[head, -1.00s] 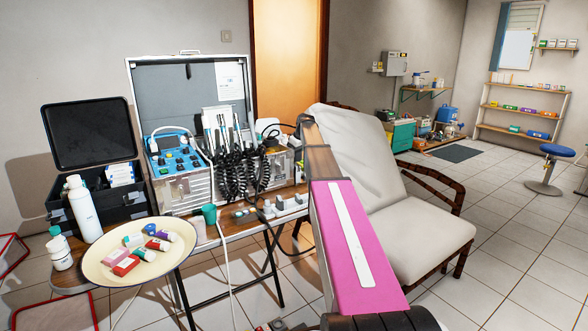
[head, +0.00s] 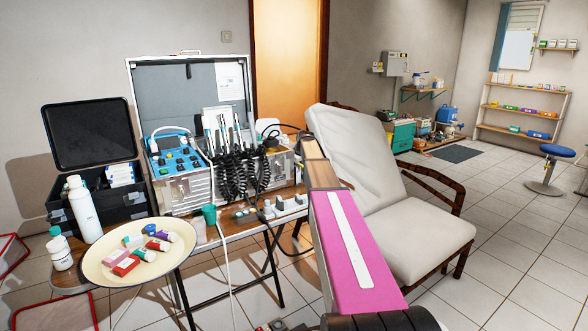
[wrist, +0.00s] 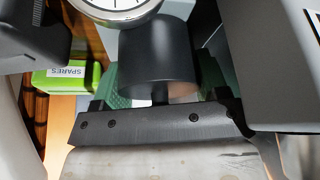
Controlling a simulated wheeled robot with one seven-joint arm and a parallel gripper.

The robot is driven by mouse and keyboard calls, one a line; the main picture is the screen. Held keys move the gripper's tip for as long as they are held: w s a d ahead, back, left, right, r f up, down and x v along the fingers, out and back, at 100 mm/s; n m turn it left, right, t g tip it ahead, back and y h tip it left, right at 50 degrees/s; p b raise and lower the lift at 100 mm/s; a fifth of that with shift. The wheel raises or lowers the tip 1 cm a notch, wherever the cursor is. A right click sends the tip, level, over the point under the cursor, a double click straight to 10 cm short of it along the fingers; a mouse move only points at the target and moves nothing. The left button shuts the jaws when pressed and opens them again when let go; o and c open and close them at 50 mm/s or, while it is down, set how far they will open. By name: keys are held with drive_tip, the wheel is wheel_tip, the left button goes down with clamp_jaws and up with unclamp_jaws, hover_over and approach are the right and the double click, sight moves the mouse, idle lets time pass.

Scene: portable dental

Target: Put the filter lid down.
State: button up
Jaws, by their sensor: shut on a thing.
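In the wrist view, a dark cup-shaped cylinder (wrist: 158,55), which I take for the filter lid, is upright, with a short stem below it. My gripper (wrist: 160,101) shows as a dark screwed bar with a short finger at either side, and it is shut on this piece. The contact between fingers and lid is partly hidden. A round white-faced gauge (wrist: 118,8) is just above the lid at the top edge. In the head view, my pink arm reaches toward the case and chair; the gripper and lid cannot be made out there.
A green box marked SPARES (wrist: 68,78) is left of the lid; large grey bodies (wrist: 272,60) crowd the right. In the head view, a cream tray (head: 100,272) with small boxes, an open equipment case (head: 190,85) and a reclining chair (head: 415,235) surround my arm.

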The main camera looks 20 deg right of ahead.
drive_tip(key=o, duration=0.6)
drive_tip(key=v, duration=1.2)
drive_tip(key=shift+r, duration=0.1)
